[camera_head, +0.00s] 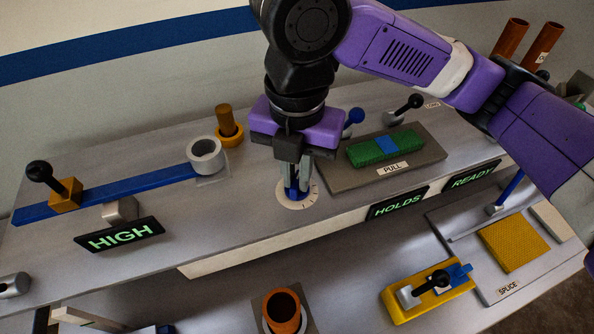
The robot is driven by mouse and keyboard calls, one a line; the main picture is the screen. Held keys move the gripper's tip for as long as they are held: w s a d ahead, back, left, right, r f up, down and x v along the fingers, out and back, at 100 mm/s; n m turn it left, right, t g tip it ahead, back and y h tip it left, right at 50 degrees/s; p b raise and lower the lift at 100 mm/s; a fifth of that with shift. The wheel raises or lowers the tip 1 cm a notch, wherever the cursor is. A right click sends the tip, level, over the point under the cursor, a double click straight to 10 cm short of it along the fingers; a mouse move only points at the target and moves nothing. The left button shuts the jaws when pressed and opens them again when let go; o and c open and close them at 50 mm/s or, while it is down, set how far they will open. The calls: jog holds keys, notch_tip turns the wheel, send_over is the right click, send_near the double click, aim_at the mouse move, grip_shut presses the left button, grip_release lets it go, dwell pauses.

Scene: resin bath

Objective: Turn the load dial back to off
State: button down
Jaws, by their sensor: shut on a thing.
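Displays on the bench front read HIGH (119,235), HOLDS (397,203) and READY (471,179).
A plate marked PULL (335,179) bears a green and blue block (384,147) right of the dial. A grey ring (205,155) and a brown peg (226,120) stand to the left. Below are an orange cup (282,311) and a yellow clamp (428,294).

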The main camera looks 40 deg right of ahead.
aim_at(297, 180)
jog(key=n, duration=0.3)
jog(key=shift+n, duration=0.3)
jog(key=shift+n+b, duration=0.45)
jog(key=shift+n, duration=1.35)
jog(key=c, duration=1.5)
grip_release()
jog(key=shift+o, duration=0.2)
jog(key=shift+r, duration=0.1)
notch_tip(297, 180, up, 8)
jog(key=shift+f, duration=0.15)
